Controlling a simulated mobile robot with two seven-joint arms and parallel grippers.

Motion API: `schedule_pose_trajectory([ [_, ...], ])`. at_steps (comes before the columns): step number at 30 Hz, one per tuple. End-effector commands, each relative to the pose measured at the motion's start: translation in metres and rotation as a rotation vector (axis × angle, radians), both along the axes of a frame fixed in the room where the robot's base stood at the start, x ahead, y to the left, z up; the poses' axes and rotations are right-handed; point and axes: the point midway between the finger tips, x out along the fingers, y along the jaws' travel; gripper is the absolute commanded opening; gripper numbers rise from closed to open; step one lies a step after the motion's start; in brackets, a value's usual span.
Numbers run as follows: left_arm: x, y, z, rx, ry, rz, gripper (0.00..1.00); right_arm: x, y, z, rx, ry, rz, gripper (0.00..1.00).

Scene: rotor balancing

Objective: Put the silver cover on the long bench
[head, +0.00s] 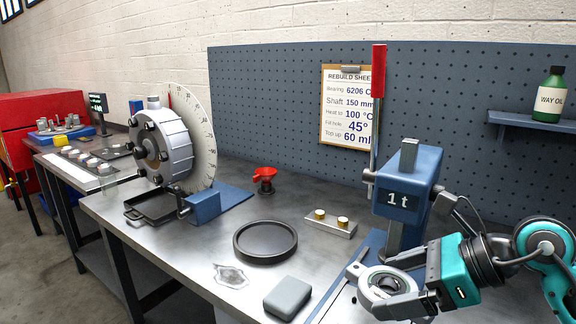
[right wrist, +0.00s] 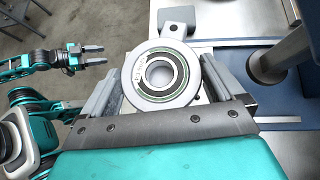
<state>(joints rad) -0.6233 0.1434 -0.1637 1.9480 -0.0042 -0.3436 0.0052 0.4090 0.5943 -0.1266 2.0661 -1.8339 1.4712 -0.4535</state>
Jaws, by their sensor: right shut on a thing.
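The silver cover (head: 367,274) is a round, flat piece with a dark-rimmed bearing in its middle. My right gripper (head: 400,296) is shut on it, beside the blue press at the lower right of the head view. The long bench (head: 180,248) has a grey metal top. I cannot tell whether the cover touches anything beneath it. My left gripper (right wrist: 92,54) shows only in the right wrist view, empty, its fingers apart over the floor.
A blue press (head: 425,170) marked 1 t stands close to the cover. The front left top has bare room.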

Motion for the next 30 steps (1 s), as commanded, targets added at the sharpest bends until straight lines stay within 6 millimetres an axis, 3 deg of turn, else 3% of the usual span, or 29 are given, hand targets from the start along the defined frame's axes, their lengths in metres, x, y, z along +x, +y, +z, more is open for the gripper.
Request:
schedule_pose_trajectory([
  [6, -0.001, 0.0, 0.004, 0.0, -0.002, 0.001, 0.5, -0.017, -0.018, -0.026, 0.005, 0.001, -0.099, 0.45],
  [11, -0.001, 0.001, 0.005, 0.001, -0.001, 0.002, 0.5, -0.024, -0.026, -0.036, 0.005, -0.002, -0.14, 0.45],
  [17, -0.002, 0.001, 0.004, 0.002, 0.002, 0.002, 0.5, -0.026, -0.029, -0.042, -0.009, 0.005, -0.205, 0.45],
  [30, -0.002, 0.001, 0.003, 0.002, 0.005, 0.002, 0.5, -0.026, -0.029, -0.041, -0.005, 0.001, -0.57, 0.45],
])
